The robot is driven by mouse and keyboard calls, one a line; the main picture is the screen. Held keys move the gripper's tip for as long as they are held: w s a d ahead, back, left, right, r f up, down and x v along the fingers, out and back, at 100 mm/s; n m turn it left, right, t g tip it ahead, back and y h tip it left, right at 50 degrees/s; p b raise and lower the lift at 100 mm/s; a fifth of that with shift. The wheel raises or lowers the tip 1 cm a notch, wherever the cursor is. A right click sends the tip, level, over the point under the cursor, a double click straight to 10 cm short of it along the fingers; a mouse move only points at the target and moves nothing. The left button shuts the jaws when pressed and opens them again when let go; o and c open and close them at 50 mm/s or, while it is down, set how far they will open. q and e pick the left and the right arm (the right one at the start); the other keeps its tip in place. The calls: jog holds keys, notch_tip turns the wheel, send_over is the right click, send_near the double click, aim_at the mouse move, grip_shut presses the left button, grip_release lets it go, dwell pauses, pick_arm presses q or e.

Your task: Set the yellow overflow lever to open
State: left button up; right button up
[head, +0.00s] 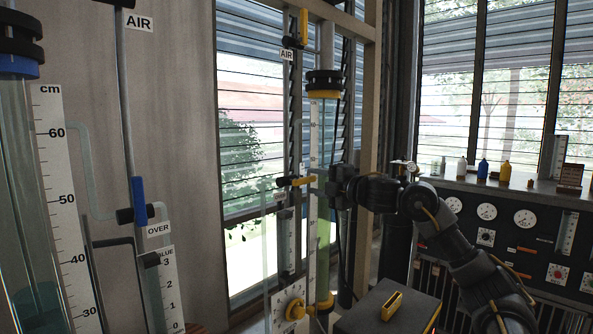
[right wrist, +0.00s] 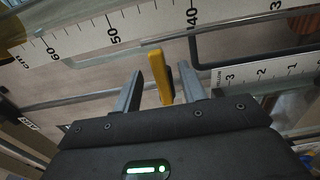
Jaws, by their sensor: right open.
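The yellow overflow lever (head: 303,181) sticks out roughly level to the right from its black valve body (head: 283,183), left of the yellow-banded column. My right gripper (head: 330,186) is at the lever's height, just right of its free end. In the right wrist view the lever (right wrist: 160,77) stands between the two grey fingers of my open right gripper (right wrist: 163,74). It looks closer to the right finger, with a narrow gap. The lever's label is too small to read. My left gripper is not in view.
The yellow-banded column (head: 323,232) and its scale stand close by my right gripper. A yellow air lever (head: 303,27) is upright above. A blue lever (head: 139,200) marked OVER is on the left rig. A gauge console (head: 520,240) with bottles stands right.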

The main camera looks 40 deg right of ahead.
jog(key=s+b, duration=0.3)
jog(key=s, duration=0.2)
jog(key=shift+s+d, duration=0.15)
jog(key=shift+d, duration=0.05)
jog(key=shift+b, duration=0.35)
jog(key=s+b, duration=0.9)
jog(key=s, duration=0.1)
jog(key=shift+s+d, duration=0.35)
jog(key=shift+d, duration=0.1)
